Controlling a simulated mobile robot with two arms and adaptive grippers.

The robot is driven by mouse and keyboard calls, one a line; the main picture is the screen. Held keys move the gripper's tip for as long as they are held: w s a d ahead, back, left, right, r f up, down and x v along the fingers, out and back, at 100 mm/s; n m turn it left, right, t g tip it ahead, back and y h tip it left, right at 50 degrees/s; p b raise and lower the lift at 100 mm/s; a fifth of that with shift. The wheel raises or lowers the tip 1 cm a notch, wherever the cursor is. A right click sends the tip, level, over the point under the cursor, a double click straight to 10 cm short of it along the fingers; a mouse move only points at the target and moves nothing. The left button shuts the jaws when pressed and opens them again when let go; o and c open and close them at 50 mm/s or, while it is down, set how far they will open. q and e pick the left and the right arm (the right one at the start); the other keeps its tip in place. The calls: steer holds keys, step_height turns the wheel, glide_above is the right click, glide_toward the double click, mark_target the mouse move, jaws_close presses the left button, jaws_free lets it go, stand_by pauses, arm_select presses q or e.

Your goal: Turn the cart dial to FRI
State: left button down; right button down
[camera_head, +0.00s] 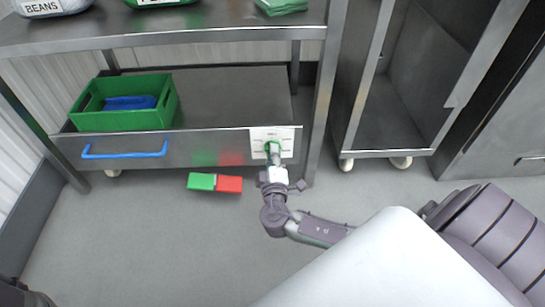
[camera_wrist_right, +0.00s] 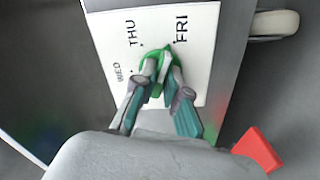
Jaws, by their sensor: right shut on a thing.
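The dial plate (camera_head: 287,134) is a white panel at the right end of the cart's drawer front. In the right wrist view the plate (camera_wrist_right: 202,22) shows the printed labels WED, THU and FRI around a green dial (camera_wrist_right: 166,49). My right gripper (camera_head: 273,152) reaches the plate from the front. In the right wrist view its fingers (camera_wrist_right: 157,72) are shut on the green dial, one on each side. The fingers hide part of the dial, and I cannot tell exactly which label it points at.
The steel cart's lower shelf holds a green crate (camera_head: 125,119) with a blue item inside. A blue handle (camera_head: 124,155) crosses the drawer front. A green and red block (camera_head: 229,184) shows below the drawer. An open steel cabinet (camera_head: 398,132) on casters stands right.

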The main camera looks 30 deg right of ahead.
steer(key=shift+m+b, duration=0.55)
steer(key=shift+m, duration=0.35)
steer(key=c, duration=1.2)
jaws_free()
steer(key=v, duration=0.7)
steer(key=shift+s+a, duration=0.15)
steer(key=shift+s, duration=0.05)
